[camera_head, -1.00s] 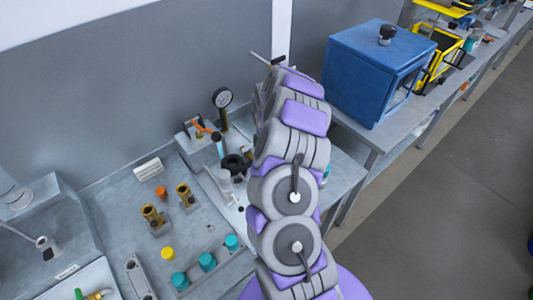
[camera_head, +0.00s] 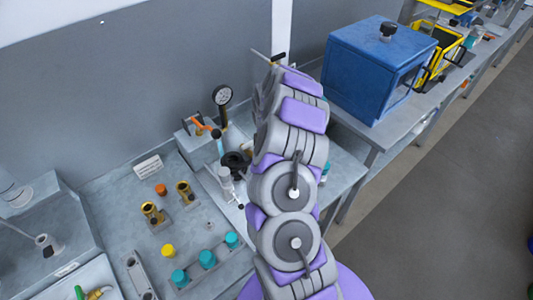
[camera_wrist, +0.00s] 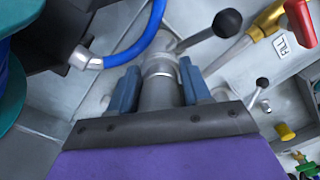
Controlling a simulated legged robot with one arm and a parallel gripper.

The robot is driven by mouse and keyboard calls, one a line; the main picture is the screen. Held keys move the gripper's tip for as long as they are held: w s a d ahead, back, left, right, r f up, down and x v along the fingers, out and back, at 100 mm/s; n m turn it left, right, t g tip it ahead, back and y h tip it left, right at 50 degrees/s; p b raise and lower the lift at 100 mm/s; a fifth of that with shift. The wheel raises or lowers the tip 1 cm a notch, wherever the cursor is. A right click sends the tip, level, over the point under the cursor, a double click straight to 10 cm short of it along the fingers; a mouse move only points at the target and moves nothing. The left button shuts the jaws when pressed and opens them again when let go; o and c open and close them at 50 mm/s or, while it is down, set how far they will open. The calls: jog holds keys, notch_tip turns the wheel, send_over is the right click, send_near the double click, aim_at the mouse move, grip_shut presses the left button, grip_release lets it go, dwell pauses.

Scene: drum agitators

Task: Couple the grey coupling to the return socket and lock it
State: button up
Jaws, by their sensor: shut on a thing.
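In the wrist view my gripper (camera_wrist: 160,88) has its two blue fingers on either side of a grey cylindrical body, the grey coupling (camera_wrist: 160,68), and is shut on it. A lever with a black ball knob (camera_wrist: 228,22) reaches up and right from beside the coupling. The coupling's far end meets grey parts near the top, and I cannot tell whether it is seated or locked. I cannot make out the return socket for sure. In the head view my arm hides the gripper and the coupling.
In the wrist view a blue hose (camera_wrist: 135,48) with a metal end curves close at left, and a red-handled brass valve (camera_wrist: 299,20) is upper right. In the head view a pressure gauge (camera_head: 222,95) stands left of my arm, and a blue cabinet (camera_head: 375,70) stands right.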

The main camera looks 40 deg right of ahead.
jog(key=shift+f, duration=0.1)
jog(key=o, duration=1.4)
jog(key=shift+c, duration=0.5)
jog(key=shift+r+p, duration=1.05)
jog(key=shift+r, duration=3.95)
